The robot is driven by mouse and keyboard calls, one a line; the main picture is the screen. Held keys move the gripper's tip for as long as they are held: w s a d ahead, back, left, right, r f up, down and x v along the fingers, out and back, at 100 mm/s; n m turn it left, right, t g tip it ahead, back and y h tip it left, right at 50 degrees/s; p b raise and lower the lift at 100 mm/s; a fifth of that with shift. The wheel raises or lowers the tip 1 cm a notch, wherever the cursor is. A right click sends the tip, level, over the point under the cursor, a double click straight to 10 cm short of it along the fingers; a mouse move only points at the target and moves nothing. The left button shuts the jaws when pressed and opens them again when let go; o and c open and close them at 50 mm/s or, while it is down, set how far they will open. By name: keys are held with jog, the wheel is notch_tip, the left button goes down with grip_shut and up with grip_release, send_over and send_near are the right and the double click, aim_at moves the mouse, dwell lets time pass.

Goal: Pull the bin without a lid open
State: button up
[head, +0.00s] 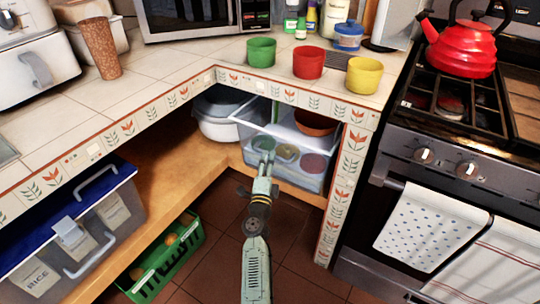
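A clear, lidless bin (312,183) stands on the wooden shelf under the corner of the counter, with several round coloured items showing through its front wall. My gripper (266,161) reaches up from below and is in front of the bin's left part, overlapping its front in the picture. Whether it touches the bin cannot be told. The fingers look close together, and whether they grip anything is unclear. Another clear bin (123,216) with a blue lid and a label reading RICE stands on the shelf at the left.
White bowls (218,126) are left of the lidless bin, and a brown bowl (315,122) shows at its upper right. A tiled counter edge (287,93) overhangs it. A tiled post (338,205) and the oven (420,225) stand to the right. A green crate (166,262) is on the floor at lower left.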

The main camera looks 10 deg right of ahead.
jog(key=shift+x, duration=1.8)
jog(key=shift+c, duration=0.5)
grip_shut()
